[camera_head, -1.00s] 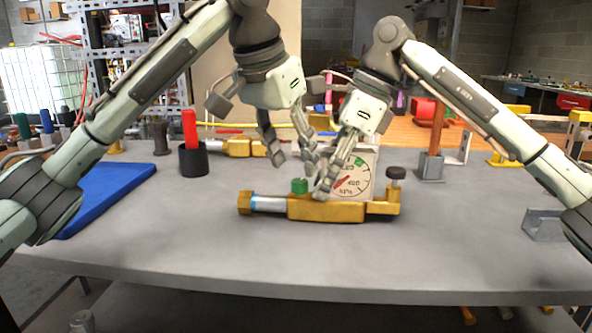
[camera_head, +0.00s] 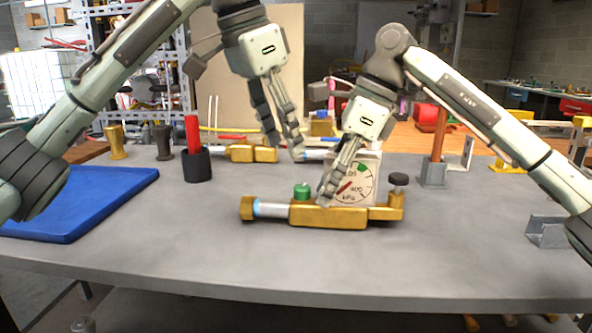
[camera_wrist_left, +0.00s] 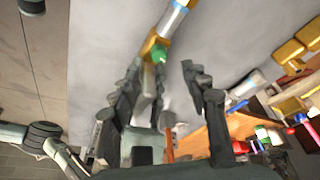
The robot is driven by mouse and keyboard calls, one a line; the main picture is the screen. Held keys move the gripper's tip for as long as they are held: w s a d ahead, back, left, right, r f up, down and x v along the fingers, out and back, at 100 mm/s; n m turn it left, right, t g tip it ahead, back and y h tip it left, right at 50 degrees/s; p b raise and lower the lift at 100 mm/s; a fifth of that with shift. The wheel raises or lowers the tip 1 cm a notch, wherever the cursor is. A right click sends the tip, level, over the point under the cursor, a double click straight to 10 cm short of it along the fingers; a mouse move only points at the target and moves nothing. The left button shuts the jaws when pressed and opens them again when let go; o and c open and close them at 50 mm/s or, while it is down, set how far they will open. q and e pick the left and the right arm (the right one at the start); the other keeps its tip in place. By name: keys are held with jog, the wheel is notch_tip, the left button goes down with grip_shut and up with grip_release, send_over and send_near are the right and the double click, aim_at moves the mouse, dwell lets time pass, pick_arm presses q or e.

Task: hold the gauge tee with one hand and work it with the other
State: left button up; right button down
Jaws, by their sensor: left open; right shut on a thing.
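The gauge tee lies on the grey bench, with a brass body (camera_head: 328,217), a green knob (camera_head: 302,191) on top, a dark knob (camera_head: 398,179) at its right end and a white dial gauge (camera_head: 362,180) with a red needle. My right gripper (camera_head: 330,191) is shut on the tee, its fingers coming down in front of the dial and hiding part of it. My left gripper (camera_head: 285,150) is open and empty, above and behind the green knob, apart from the tee. The left wrist view shows the green knob (camera_wrist_left: 158,54) beyond the left fingers.
A blue tray (camera_head: 85,200) lies at the left. A black cup (camera_head: 196,166) with a red handle (camera_head: 192,132) stands behind it to the right. Other brass fittings (camera_head: 252,153) lie at the back. The bench front (camera_head: 300,262) is clear.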

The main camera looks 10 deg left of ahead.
aim_at(301, 187)
pick_arm(q)
jog(key=f+m, duration=0.1)
jog(key=f, duration=0.1)
jog(key=w+d+f+m+h, duration=0.1)
jog(key=f+m, duration=0.1)
jog(key=f, duration=0.1)
jog(key=w+d+f+m+g, duration=0.1)
jog(key=f+m, duration=0.1)
jog(key=f, duration=0.1)
jog(key=shift+w+d+f+h, duration=0.1)
jog(key=shift+d+f+h, duration=0.1)
jog(key=shift+h, duration=0.1)
dwell(0.3)
